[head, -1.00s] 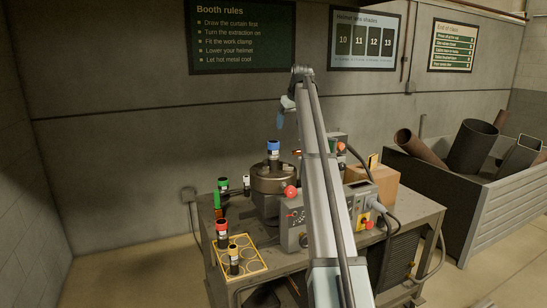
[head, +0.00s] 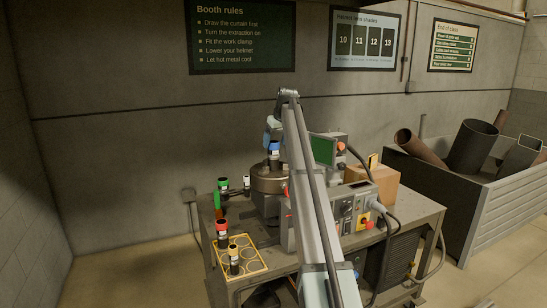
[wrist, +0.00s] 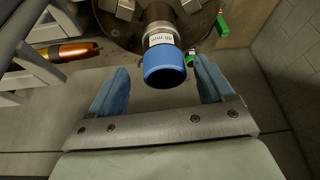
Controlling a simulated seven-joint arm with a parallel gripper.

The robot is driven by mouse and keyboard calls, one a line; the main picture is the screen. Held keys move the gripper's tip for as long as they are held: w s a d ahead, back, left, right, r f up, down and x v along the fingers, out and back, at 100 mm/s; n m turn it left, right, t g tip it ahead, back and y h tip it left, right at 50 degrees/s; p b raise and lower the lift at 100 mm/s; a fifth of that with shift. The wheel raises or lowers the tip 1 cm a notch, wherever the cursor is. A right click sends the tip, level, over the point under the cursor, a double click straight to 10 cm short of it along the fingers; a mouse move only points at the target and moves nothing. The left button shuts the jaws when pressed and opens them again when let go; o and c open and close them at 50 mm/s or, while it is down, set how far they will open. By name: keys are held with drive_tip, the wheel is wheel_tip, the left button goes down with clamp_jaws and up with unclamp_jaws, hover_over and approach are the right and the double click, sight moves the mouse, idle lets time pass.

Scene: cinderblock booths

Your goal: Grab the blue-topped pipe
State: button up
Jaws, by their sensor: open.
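The blue-topped pipe (head: 274,147) stands upright in the round metal chuck (head: 268,181) on the workbench. It has a blue collar, a white label and a dark lower body. In the wrist view its blue top (wrist: 164,70) shows between the two blue fingers, with a gap on both sides. My gripper (wrist: 161,68) is open and empty around or just short of the collar; the exact depth is hard to tell. In the head view my gripper (head: 271,132) is at the pipe's top, partly hidden by my arm.
Green-topped (head: 222,184), red-topped (head: 222,229) and yellow-topped (head: 234,248) pipes stand at the bench's left. The last is on a yellow-edged rack (head: 262,266). A control box (head: 357,205) and cardboard box (head: 376,184) stand right. A torch with an orange body (wrist: 68,51) lies near the left finger.

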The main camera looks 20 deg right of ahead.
sight(273, 149)
drive_tip(key=x, duration=0.5)
drive_tip(key=shift+a, duration=0.2)
drive_tip(key=c, duration=1.5)
drive_tip(key=shift+o, duration=0.2)
